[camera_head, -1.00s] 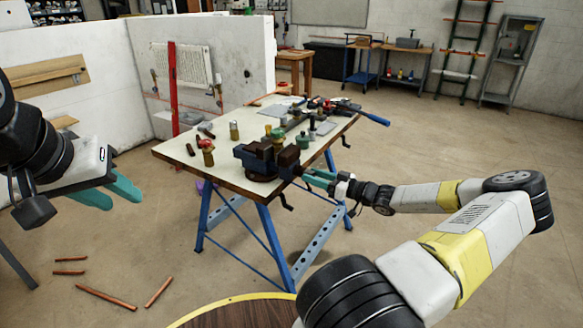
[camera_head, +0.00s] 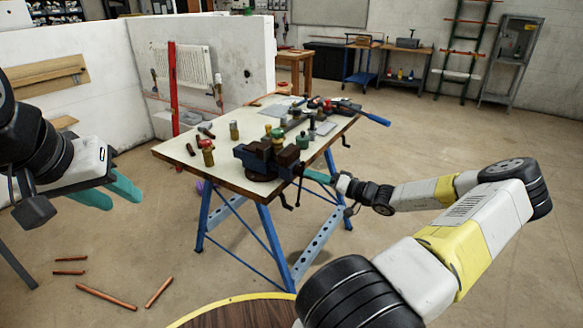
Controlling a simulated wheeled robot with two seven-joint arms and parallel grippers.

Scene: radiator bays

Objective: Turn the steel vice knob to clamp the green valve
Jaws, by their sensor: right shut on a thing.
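The dark blue vice (camera_head: 243,157) is mounted at the near right corner of the workbench, with dark jaw blocks. A small green piece (camera_head: 277,133), which looks like the green valve, shows at the jaws; I cannot tell how firmly it sits. My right gripper (camera_head: 307,174) reaches in from the right, its teal fingers shut at the right end of the vice screw. The steel knob is small and mostly hidden by the fingers. A thin dark bar hangs below there. My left gripper (camera_head: 108,192) is open and empty, in the air left of the bench.
The white workbench top (camera_head: 225,170) holds a brass fitting (camera_head: 234,130), a red-capped fitting (camera_head: 208,153), a green bottle (camera_head: 302,140) and tools. Copper pipes (camera_head: 106,297) lie on the floor at lower left. A white partition stands behind the bench. The floor at right is clear.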

